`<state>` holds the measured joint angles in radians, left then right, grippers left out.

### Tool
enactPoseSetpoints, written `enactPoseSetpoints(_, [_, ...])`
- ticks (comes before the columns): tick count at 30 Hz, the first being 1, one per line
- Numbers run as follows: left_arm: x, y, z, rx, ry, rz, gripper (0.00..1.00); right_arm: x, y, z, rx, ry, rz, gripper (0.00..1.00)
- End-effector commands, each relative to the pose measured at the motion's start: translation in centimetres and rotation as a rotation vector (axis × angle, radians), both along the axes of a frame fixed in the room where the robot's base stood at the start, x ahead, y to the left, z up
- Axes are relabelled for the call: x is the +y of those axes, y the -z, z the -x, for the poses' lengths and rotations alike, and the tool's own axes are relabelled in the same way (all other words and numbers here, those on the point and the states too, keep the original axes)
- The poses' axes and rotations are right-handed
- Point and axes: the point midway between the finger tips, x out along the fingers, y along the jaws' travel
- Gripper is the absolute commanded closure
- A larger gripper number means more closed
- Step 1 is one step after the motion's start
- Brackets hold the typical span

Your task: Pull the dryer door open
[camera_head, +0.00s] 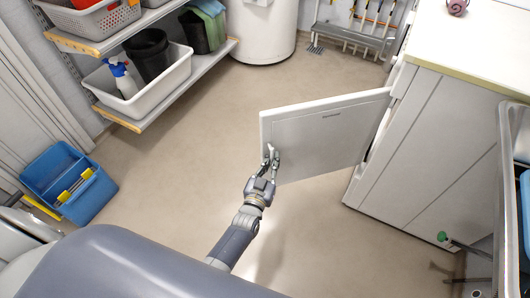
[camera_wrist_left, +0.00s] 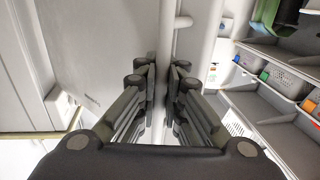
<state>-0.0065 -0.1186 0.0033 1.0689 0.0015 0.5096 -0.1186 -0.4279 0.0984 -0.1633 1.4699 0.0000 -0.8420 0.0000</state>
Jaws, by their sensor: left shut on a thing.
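The white dryer door (camera_head: 325,140) stands swung out from the white dryer (camera_head: 425,140), hinged at its right end, with a gap showing at the dryer's side. My left gripper (camera_head: 270,158) is at the door's free left edge, far from the hinge. In the left wrist view the fingers (camera_wrist_left: 165,80) are shut on the door's edge, and the door's face (camera_wrist_left: 90,50) fills the left side. The fingertips partly hide the edge where they grip. My right gripper is not in view.
A wall shelf (camera_head: 135,115) with a white bin (camera_head: 150,95) and a spray bottle (camera_head: 122,78) is at upper left. A blue bucket (camera_head: 85,200) stands on the floor at left. A white cylinder (camera_head: 262,30) stands behind. The floor (camera_head: 190,170) left of the door is clear.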

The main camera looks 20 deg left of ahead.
Motion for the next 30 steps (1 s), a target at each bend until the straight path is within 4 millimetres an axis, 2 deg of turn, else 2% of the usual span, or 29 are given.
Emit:
enactPoseSetpoints(1, [0.36,0.38,0.64,0.010,-0.008,-0.002,1.00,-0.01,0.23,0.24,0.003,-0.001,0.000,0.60])
enactPoseSetpoints(6, [0.04,0.40,1.20,0.009,-0.011,-0.003,1.00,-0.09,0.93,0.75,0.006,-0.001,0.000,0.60])
enactPoseSetpoints(20, [0.09,0.48,1.44,0.009,-0.013,-0.005,1.00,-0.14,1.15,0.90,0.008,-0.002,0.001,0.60])
enactPoseSetpoints(21, [0.10,0.49,1.44,0.009,-0.012,-0.005,0.87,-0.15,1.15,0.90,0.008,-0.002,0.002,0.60])
enactPoseSetpoints(23, [0.08,0.49,1.44,0.009,-0.012,-0.005,0.73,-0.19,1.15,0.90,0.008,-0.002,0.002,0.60])
enactPoseSetpoints(30, [-0.27,0.22,1.24,0.004,-0.008,-0.003,0.71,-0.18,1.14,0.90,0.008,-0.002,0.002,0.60])
